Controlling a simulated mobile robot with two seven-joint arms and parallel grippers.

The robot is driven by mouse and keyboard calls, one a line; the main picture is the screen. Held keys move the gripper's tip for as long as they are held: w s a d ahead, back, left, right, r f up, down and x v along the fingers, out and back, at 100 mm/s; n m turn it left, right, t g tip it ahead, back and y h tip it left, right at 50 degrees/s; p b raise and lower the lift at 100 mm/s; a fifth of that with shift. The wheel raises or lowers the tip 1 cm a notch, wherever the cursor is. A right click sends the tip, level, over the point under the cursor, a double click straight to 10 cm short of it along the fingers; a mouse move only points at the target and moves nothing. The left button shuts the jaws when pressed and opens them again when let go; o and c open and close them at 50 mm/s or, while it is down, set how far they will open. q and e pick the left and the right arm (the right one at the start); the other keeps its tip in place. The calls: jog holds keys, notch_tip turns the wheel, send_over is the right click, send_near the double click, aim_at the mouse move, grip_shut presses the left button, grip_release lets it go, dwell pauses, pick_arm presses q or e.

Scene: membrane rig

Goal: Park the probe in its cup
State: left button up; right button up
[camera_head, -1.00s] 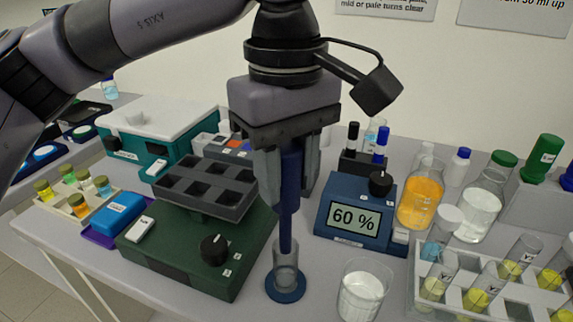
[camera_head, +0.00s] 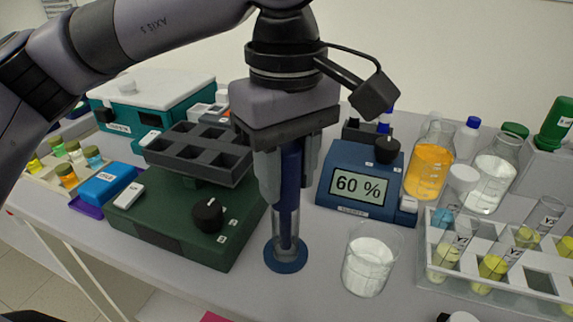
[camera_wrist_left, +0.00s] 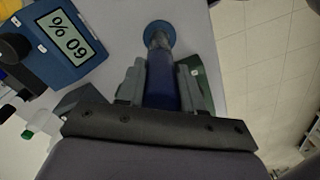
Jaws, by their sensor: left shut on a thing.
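The probe (camera_head: 291,172) is a dark blue upright rod with a narrower lower end. My left gripper (camera_head: 285,190) is shut on its upper part. The cup (camera_head: 284,250) is a clear tube on a round blue base, on the table's front part. The probe's lower end is inside the cup; I cannot tell whether it touches the bottom. In the left wrist view, the probe (camera_wrist_left: 161,85) sits between the fingers and points at the cup's blue base (camera_wrist_left: 160,32). My right gripper is not in view.
A blue box reading 60 % (camera_head: 357,187) stands right of the cup, with a beaker of white liquid (camera_head: 368,262) in front. A green device (camera_head: 185,222) with a grey block stands close on the left. A tube rack (camera_head: 500,275) is at the right.

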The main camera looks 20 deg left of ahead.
aim_at(286, 149)
pick_arm(q)
jog(key=shift+f+b, duration=0.3)
jog(key=shift+f, duration=0.15)
dwell(0.5)
jog(key=o, duration=1)
jog(key=shift+c, duration=0.2)
jog(key=shift+r, duration=0.1)
notch_tip(286, 149, up, 7)
jog(key=shift+p, duration=0.35)
